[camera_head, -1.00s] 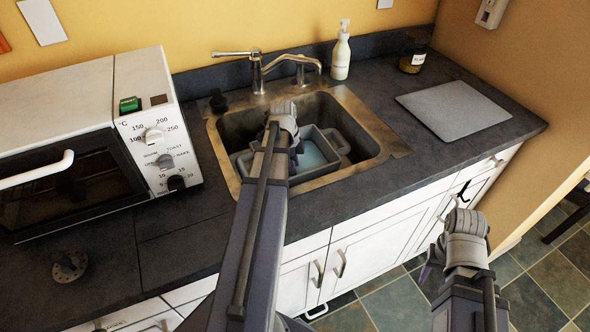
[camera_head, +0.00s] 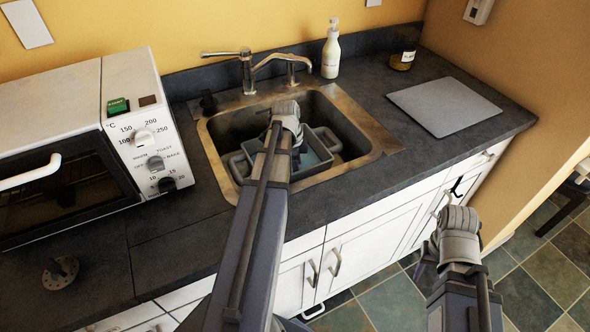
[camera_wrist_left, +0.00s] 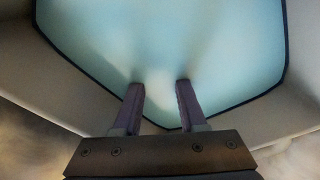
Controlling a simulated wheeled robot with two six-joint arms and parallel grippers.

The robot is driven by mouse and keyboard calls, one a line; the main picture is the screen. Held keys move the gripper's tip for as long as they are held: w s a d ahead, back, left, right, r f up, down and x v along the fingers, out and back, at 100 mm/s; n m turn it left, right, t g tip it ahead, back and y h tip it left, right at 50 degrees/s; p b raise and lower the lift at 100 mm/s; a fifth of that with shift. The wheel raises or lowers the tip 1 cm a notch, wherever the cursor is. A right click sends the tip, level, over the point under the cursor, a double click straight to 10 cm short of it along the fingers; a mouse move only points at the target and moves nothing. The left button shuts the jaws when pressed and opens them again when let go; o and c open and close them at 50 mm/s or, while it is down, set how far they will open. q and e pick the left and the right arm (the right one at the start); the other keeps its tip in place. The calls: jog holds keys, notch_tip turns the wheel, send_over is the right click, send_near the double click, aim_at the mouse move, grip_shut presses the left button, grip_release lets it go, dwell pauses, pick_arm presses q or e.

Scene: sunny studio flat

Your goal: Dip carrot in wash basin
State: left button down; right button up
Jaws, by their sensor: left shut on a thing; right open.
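The wash basin (camera_head: 329,140) is a grey tub with handles, holding pale blue water, and sits inside the metal sink. In the left wrist view, the water (camera_wrist_left: 160,40) fills most of the picture, framed by the dark waterline. My left gripper (camera_wrist_left: 160,92) points down into the basin, its purple fingers at the water near one wall. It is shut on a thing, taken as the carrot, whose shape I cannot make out. In the head view my left forearm hides its fingers. My right gripper (camera_head: 426,258) is open in front of the counter, its fingers mostly hidden by its wrist.
The sink rim (camera_head: 372,128) surrounds the basin, with a faucet (camera_head: 262,68) behind it. A soap bottle (camera_head: 331,50), a dark jar (camera_head: 404,52) and a grey board (camera_head: 444,106) stand right of it. A toaster oven (camera_head: 150,125) is on the left. The front counter is mostly clear.

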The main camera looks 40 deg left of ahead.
pick_arm(q)
jog(key=s+a, duration=0.4)
jog(key=s, duration=0.1)
jog(key=shift+a, duration=0.35)
jog(key=shift+w+d, duration=2.45)
jog(key=shift+w, duration=0.1)
jog(key=shift+s+a, duration=1.25)
jog(key=shift+s, duration=0.05)
notch_tip(320, 180, up, 13)
jog(key=p, duration=1.3)
jog(key=shift+r, duration=0.15)
